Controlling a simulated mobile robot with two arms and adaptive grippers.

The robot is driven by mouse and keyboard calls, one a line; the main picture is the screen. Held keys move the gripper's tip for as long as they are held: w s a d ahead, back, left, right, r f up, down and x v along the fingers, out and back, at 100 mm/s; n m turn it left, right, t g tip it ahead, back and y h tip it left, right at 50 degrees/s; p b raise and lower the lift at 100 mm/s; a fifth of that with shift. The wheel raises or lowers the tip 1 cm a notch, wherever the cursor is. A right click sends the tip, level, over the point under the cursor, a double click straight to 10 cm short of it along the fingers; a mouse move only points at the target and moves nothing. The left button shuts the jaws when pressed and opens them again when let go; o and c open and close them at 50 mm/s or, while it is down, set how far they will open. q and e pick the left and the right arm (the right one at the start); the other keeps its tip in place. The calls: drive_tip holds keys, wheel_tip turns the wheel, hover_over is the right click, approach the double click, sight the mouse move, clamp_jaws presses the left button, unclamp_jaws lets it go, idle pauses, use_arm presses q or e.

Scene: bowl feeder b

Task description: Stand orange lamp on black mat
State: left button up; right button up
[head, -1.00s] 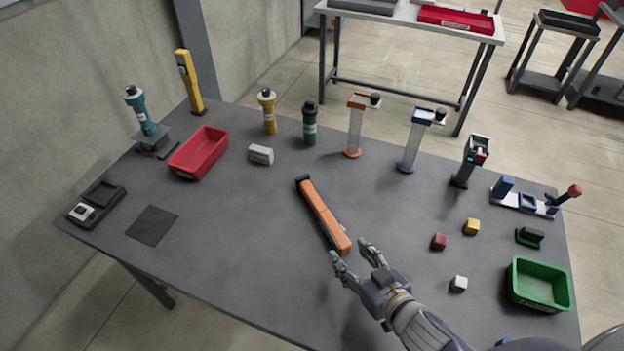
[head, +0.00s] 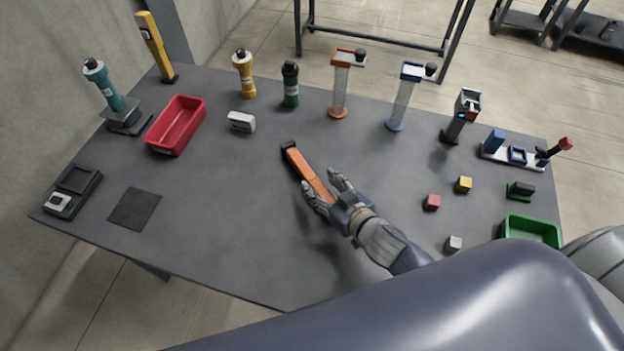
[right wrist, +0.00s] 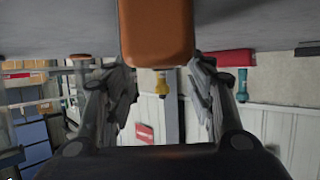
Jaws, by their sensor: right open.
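The orange lamp (head: 308,172) lies on its side on the grey table, its black end pointing away to the upper left. My right gripper (head: 328,193) is open at the lamp's near end, with its fingers on either side of it in the head view. In the right wrist view the lamp's orange end (right wrist: 157,35) shows at the top, between and beyond the open fingers (right wrist: 165,95); I cannot tell whether they touch it. The black mat (head: 135,208) lies flat and bare at the table's left front. My left gripper is not in view.
A red tray (head: 176,126), a white block (head: 241,121) and a black scale-like device (head: 72,190) are on the left. Several upright bottles and tubes line the back. Small cubes and a green tray (head: 530,229) are at right. Table between lamp and mat is clear.

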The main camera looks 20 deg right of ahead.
sight(316, 182)
drive_tip(key=shift+p+x, duration=0.6)
drive_tip(key=shift+x, duration=2.05)
drive_tip(key=shift+s+a+f, duration=0.1)
drive_tip(key=shift+s, duration=0.05)
clamp_jaws()
